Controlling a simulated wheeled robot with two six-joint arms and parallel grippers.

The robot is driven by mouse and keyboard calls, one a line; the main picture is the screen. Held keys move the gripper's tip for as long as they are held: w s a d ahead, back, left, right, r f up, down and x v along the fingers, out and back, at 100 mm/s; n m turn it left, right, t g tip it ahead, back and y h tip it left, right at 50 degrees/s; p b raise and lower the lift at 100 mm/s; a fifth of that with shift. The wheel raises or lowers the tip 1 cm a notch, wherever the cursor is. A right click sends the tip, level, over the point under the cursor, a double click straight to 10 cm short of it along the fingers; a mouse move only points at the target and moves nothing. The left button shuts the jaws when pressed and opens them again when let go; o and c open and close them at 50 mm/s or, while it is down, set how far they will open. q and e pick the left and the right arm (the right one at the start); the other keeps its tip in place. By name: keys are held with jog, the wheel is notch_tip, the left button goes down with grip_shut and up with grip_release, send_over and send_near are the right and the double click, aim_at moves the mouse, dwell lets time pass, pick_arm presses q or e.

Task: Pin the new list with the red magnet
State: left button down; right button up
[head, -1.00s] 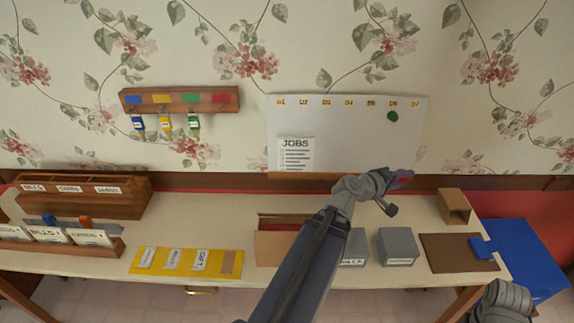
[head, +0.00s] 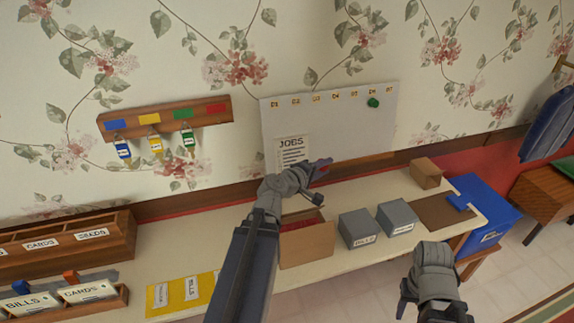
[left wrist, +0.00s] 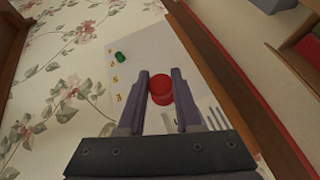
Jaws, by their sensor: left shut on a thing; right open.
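The list headed JOBS (head: 292,150) is upright against the lower left of the white board (head: 345,130). Its striped lines show at the right in the left wrist view (left wrist: 216,116). My left gripper (head: 322,168) is shut on the red magnet, a round red piece between its fingers in the left wrist view (left wrist: 161,90). It is by the list's lower right corner; I cannot tell whether the magnet touches anything. A green magnet (head: 373,102) is at the board's upper right. My right gripper (head: 402,303) is open and empty, low at the right, away from the board.
A key rack (head: 170,118) with several keys hangs left of the board. On the table below are an open brown box (head: 306,246), two grey boxes (head: 357,229), a yellow mat (head: 185,294) and wooden sorters (head: 70,245). A blue bin (head: 485,210) stands at the right.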

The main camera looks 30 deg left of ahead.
pick_arm(q)
jog(key=w+a+f+b, duration=0.4)
jog(key=a+f+b, duration=0.1)
jog(key=a, duration=0.5)
jog(key=shift+w+a+f, duration=0.15)
jog(key=shift+w, duration=0.05)
jog(key=shift+w+a, duration=0.1)
jog(key=shift+a, duration=0.05)
jog(key=shift+w+a+f+b, duration=0.25)
jog(key=shift+w+a+f, duration=0.05)
jog(key=shift+w+a, duration=0.75)
jog(key=shift+w+a+f+b, duration=0.25)
jog(key=shift+w+a, duration=0.55)
jog(key=shift+a, duration=0.3)
jog(key=shift+w+a, duration=0.2)
jog(key=shift+a, duration=0.05)
jog(key=c, duration=0.5)
grip_release()
jog(key=shift+o, duration=0.3)
